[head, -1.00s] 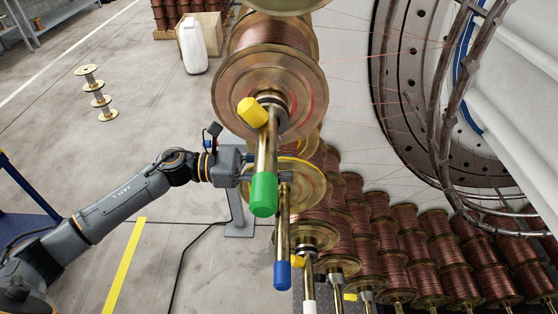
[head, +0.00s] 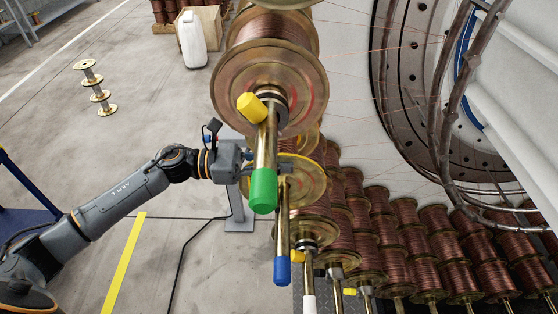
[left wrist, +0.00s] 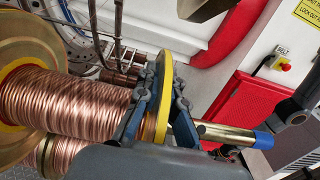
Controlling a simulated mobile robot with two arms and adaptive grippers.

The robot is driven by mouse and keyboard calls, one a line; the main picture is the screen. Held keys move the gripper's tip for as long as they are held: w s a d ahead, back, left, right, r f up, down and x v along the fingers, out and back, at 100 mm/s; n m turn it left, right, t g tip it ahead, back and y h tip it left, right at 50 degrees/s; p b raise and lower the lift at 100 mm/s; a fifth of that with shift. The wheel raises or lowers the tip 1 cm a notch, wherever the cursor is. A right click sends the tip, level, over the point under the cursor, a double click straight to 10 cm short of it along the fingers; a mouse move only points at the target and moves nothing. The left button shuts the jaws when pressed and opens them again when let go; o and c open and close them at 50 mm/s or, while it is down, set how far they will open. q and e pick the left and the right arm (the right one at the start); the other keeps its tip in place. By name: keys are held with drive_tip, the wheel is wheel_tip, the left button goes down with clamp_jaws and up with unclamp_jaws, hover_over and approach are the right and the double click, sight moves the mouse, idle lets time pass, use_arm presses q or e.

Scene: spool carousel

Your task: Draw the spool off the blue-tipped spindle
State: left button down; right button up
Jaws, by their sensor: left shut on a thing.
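The copper-wound spool (left wrist: 60,105) with yellow-rimmed flanges sits on the blue-tipped spindle. In the left wrist view the bare end of the blue-tipped spindle (left wrist: 228,134) sticks out to the right of the spool's near flange (left wrist: 163,95). In the head view the blue tip (head: 282,270) points down toward me, and part of the spool's flange (head: 312,185) is hidden by the green-tipped spindle. My left gripper (left wrist: 152,105) is shut on the near flange, with fingers on either side of its edge. The gripper also shows in the head view (head: 245,163). My right gripper is out of view.
The green-tipped spindle (head: 264,175), with a yellow-ended piece (head: 252,107), stands close beside my left gripper. A white-tipped spindle (head: 309,302) is below. Rows of copper spools (head: 405,245) fill the right. The floor at left is mostly open.

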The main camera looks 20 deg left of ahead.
use_arm(q)
drive_tip(key=shift+s+d+r, duration=0.1)
drive_tip(key=shift+s+d, duration=0.3)
drive_tip(key=shift+s, duration=1)
drive_tip(key=shift+s+d+r, duration=0.15)
drive_tip(key=shift+s+d, duration=0.25)
drive_tip(key=shift+s, duration=0.95)
drive_tip(key=shift+s+d+r, duration=0.1)
drive_tip(key=shift+s+d, duration=0.3)
drive_tip(key=shift+s, duration=1)
drive_tip(key=shift+s+d+r+b, duration=0.15)
drive_tip(key=shift+s+d, duration=0.25)
drive_tip(key=shift+s, duration=1.05)
drive_tip(key=shift+s+d+f+b, duration=0.1)
drive_tip(key=shift+s+d+b, duration=0.25)
drive_tip(key=shift+s, duration=1.1)
drive_tip(key=shift+s+d+r+b, duration=0.1)
drive_tip(key=shift+s+d, duration=0.4)
drive_tip(key=shift+s, duration=0.95)
drive_tip(key=s+d+p, duration=0.2)
drive_tip(key=s, duration=0.6)
drive_tip(key=shift+s+d+m, duration=0.25)
drive_tip(key=shift+s+m, duration=0.05)
drive_tip(key=shift+s, duration=0.05)
